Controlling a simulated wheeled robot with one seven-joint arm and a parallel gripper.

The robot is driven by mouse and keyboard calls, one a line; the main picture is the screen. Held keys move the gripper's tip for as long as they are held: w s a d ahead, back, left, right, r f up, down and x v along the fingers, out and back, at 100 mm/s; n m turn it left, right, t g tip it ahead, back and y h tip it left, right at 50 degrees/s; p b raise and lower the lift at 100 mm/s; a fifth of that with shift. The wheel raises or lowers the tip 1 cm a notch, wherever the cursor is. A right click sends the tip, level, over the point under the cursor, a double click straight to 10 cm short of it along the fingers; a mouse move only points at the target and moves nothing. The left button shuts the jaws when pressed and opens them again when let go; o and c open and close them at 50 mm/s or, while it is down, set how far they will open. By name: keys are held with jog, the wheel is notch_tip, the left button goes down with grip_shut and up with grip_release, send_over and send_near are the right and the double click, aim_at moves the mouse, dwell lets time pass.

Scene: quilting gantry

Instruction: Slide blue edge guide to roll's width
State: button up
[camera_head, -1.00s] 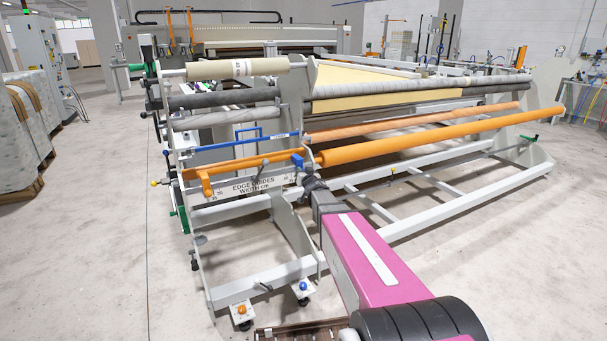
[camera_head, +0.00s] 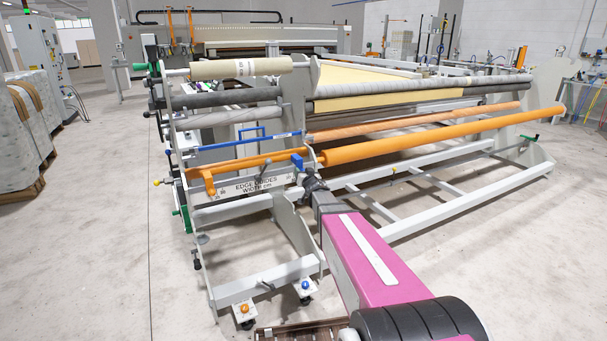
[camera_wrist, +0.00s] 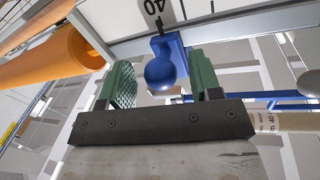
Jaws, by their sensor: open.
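The blue edge guide (camera_head: 297,163) sits near the right end of the scale rail marked "EDGE GUIDES WIDTH cm" (camera_head: 245,186). In the wrist view its round blue knob (camera_wrist: 166,72) lies between the two green fingers of my gripper (camera_wrist: 161,68), with gaps visible on both sides. A dark pointer shows above the guide by the "40" mark (camera_wrist: 153,7). My gripper (camera_head: 311,184) is open; in the head view its fingers are hard to make out. The cream roll (camera_head: 240,68) rests at the top of the frame; its label also shows in the wrist view (camera_wrist: 268,122).
An orange bar (camera_head: 430,134) runs right across the gantry, with an orange bracket (camera_head: 207,181) at the left. A blue bar (camera_head: 240,144) lies above the rail. Two castered feet (camera_head: 244,314) stand below.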

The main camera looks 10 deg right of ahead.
jog(key=s+d, duration=0.1)
jog(key=s, duration=0.9)
jog(key=shift+d, duration=0.1)
jog(key=s+d+f+m+g+h, duration=0.1)
jog(key=s+d+f+g+h, duration=0.15)
jog(key=s+f+g, duration=0.35)
jog(key=s+a+f+g, duration=0.1)
jog(key=s+f+g, duration=0.2)
jog(key=s, duration=0.4)
jog(key=s+a+f+n+g, duration=0.1)
jog(key=s+f+g, duration=0.3)
jog(key=s, duration=0.3)
jog(key=s+a+f+g, duration=0.1)
jog(key=s+f+g, duration=0.2)
jog(key=s, duration=0.3)
jog(key=shift+s+a+f+n+g, duration=0.3)
jog(key=shift+s+a+n+g, duration=0.1)
jog(key=shift+g, duration=0.5)
